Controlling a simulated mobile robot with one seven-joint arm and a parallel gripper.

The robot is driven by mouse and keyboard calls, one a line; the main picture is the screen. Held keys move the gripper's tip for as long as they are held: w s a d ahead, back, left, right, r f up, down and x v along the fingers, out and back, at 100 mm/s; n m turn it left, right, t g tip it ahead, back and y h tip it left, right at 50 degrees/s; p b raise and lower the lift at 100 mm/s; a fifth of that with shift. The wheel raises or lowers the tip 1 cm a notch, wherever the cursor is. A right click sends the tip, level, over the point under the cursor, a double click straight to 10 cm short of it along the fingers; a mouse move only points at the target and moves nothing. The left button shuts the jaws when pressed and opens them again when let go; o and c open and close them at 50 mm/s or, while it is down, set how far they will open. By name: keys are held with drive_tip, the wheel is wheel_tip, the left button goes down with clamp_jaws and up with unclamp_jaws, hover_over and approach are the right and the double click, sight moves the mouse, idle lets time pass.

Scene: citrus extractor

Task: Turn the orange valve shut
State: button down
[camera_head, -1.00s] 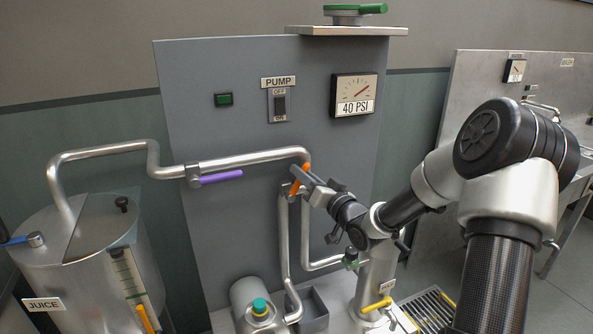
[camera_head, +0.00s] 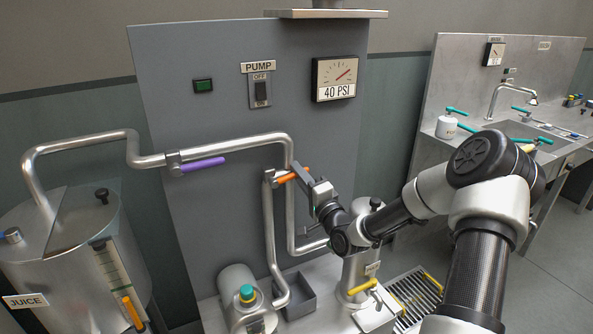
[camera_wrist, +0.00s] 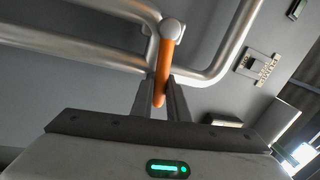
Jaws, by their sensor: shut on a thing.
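The orange valve handle (camera_head: 287,177) is on the steel piping in front of the grey pump panel. In the head view it lies close to level, tilted a little up to the right. My gripper (camera_head: 305,175) is shut on its right end. In the wrist view the orange handle (camera_wrist: 163,68) runs down from a round metal pivot, and its lower end is between the two fingers of my gripper (camera_wrist: 161,97). The inside of the valve is hidden.
A purple valve handle (camera_head: 202,165) is on the pipe to the left. A yellow handle (camera_head: 363,287) is below my arm. The juice tank (camera_head: 75,245) stands at the left. The gauge (camera_head: 335,79) reads 40 PSI. A sink counter (camera_head: 545,140) is at the right.

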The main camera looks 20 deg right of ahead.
drive_tip(key=shift+f+m+h, duration=0.4)
drive_tip(key=shift+f+m, duration=0.25)
drive_tip(key=shift+m, duration=0.55)
drive_tip(key=c, duration=1.7)
unclamp_jaws()
drive_tip(key=v, duration=1.1)
drive_tip(key=p+v, duration=0.1)
drive_tip(key=v, duration=0.5)
drive_tip(key=shift+s+f, duration=0.2)
drive_tip(key=shift+f, duration=0.1)
